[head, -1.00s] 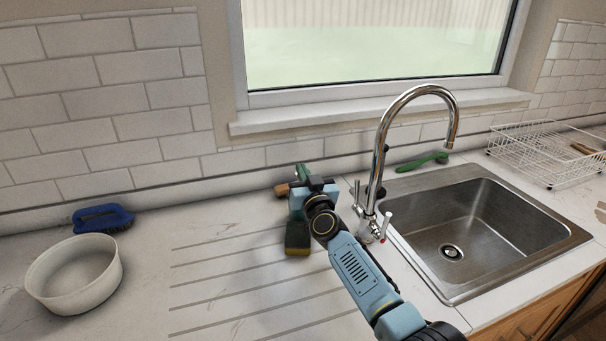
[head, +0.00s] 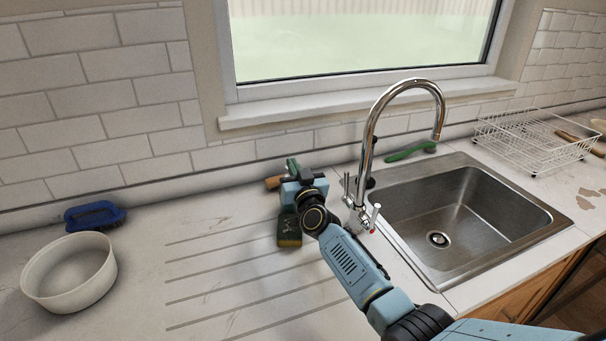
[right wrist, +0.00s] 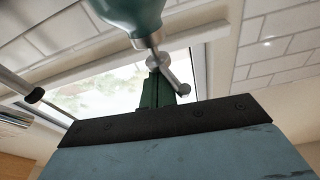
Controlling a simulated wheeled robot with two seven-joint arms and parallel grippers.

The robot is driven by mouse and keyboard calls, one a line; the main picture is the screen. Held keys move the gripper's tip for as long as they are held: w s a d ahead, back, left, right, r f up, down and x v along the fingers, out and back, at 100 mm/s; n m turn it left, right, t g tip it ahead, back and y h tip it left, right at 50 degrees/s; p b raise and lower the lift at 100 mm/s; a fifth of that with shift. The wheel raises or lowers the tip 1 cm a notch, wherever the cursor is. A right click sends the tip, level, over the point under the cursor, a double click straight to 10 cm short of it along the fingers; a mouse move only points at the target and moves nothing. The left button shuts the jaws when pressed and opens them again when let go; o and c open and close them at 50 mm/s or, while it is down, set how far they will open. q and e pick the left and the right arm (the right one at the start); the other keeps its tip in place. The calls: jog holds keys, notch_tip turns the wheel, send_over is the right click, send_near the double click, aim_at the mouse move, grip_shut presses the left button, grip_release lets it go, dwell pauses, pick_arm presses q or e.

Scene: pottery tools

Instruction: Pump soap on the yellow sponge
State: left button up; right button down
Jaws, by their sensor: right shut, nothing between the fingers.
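The sponge (head: 289,232) lies on the counter just in front of my right gripper, with a dark green top and a yellow lower edge. My right gripper (right wrist: 158,88) is shut and empty. In the right wrist view, a teal bottle (right wrist: 130,12) shows at the top with a metal collar and a pump head (right wrist: 158,61). The closed fingers overlap the pump head in that view; I cannot tell whether they touch. In the head view my gripper hides most of that area, and only a green piece (head: 292,165) shows behind it. My left gripper is not in view.
The chrome tap (head: 367,150) and steel sink (head: 470,225) stand close to the right. A white bowl (head: 68,287) and blue brush (head: 98,215) are at the left. A green brush (head: 410,152) and wire rack (head: 530,143) lie at the back right.

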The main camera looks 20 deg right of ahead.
jog(key=r+p, duration=0.2)
jog(key=r, duration=0.1)
jog(key=shift+w+d+r, duration=0.15)
jog(key=shift+w, duration=0.05)
jog(key=s+f+p, duration=0.1)
jog(key=s+f, duration=0.1)
jog(key=s, duration=0.8)
jog(key=shift+a+f, duration=0.15)
jog(key=shift+a, duration=0.2)
jog(key=shift+f, duration=0.1)
